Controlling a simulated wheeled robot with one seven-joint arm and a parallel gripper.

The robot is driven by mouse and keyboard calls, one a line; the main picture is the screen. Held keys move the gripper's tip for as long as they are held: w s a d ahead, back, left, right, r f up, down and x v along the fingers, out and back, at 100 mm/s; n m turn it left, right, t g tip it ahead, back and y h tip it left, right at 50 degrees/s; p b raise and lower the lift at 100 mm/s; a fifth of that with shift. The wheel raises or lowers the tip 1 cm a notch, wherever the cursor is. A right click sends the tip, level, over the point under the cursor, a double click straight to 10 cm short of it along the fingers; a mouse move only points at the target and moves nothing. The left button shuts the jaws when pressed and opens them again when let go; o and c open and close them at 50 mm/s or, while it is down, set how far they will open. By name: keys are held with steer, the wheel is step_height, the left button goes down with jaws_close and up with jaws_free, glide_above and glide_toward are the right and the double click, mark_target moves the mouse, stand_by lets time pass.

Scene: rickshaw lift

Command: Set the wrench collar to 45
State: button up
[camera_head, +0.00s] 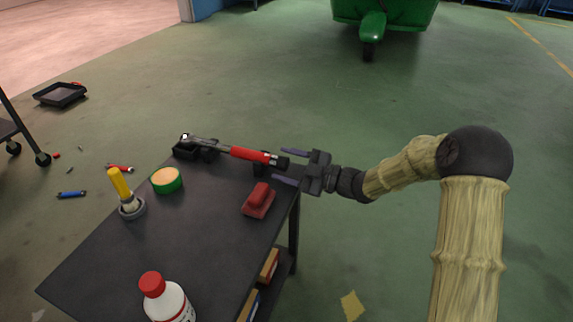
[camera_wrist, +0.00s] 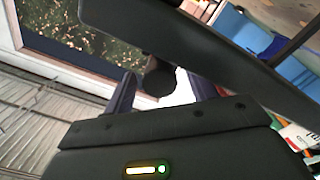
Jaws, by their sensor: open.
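The torque wrench (camera_head: 235,151) lies along the far edge of the dark table, with a red handle and a metal shaft, its head at the left on a black stand (camera_head: 187,152). The handle's dark end, where the collar (camera_head: 277,161) seems to be, points right towards my gripper (camera_head: 279,165). My gripper is open, with one purple finger on each side of that end; contact cannot be told. In the wrist view a dark rounded end (camera_wrist: 158,79) shows between the two fingers of my gripper (camera_wrist: 161,80). No scale marks can be read.
On the table (camera_head: 105,255) are a red block-like object (camera_head: 259,201), a green round tin (camera_head: 167,181), a yellow-handled brush (camera_head: 121,190) and a white bottle with red cap (camera_head: 167,299). Floor beyond the table is open; a green vehicle (camera_head: 385,15) stands behind.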

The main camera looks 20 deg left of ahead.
steer(key=s+d+p, duration=0.1)
steer(key=d+p, duration=0.4)
steer(key=d, duration=1.2)
steer(key=shift+s+f+p, duration=0.25)
steer(key=shift+s+p, duration=0.05)
steer(key=shift+p, duration=0.1)
